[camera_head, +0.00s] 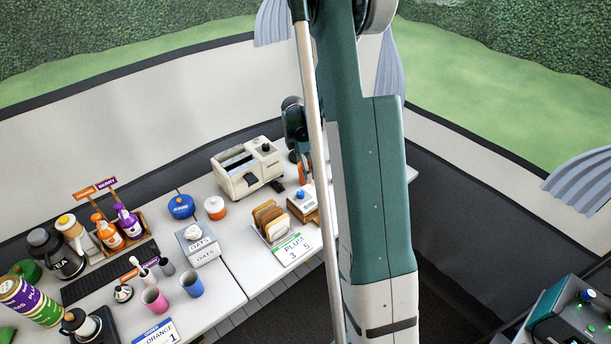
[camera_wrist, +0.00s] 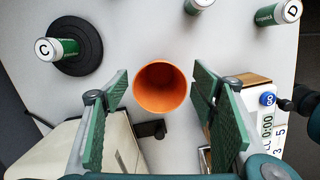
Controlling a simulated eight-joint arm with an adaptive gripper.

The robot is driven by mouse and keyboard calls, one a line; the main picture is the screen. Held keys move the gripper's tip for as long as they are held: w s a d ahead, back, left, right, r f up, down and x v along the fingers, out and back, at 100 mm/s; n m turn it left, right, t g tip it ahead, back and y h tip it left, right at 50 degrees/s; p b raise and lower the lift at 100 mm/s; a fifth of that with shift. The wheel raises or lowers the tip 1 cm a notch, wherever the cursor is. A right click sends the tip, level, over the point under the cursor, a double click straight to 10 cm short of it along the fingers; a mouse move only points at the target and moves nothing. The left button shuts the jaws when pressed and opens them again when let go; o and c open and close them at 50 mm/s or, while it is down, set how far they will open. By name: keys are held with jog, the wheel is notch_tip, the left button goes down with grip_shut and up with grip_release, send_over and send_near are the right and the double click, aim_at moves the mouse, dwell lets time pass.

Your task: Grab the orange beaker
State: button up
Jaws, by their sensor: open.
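The orange beaker (camera_wrist: 160,88) stands on the white tabletop in the wrist view, and I look down into its round open mouth. My gripper (camera_wrist: 160,95) is open, with one green finger pad to the left of the beaker and one to the right. Gaps show on both sides, and the beaker appears a little beyond the pads. How high the pads are against its rim is hard to tell. In the head view my gripper (camera_head: 295,128) is partly hidden by my arm, above a small orange patch (camera_head: 305,171) that seems to be the beaker.
A cream toaster (camera_head: 247,170) stands close on the left, also seen in the wrist view (camera_wrist: 118,150). A wooden box with a blue knob (camera_wrist: 267,99) is close on the right. Green can C (camera_wrist: 58,49) sits on a black disc (camera_wrist: 88,30); can D (camera_wrist: 278,13) is upper right.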

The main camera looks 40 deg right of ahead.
dwell(0.3)
jog(key=c, duration=1)
jog(key=shift+r, duration=0.15)
jog(key=shift+r+p, duration=0.6)
jog(key=shift+r, duration=4.3)
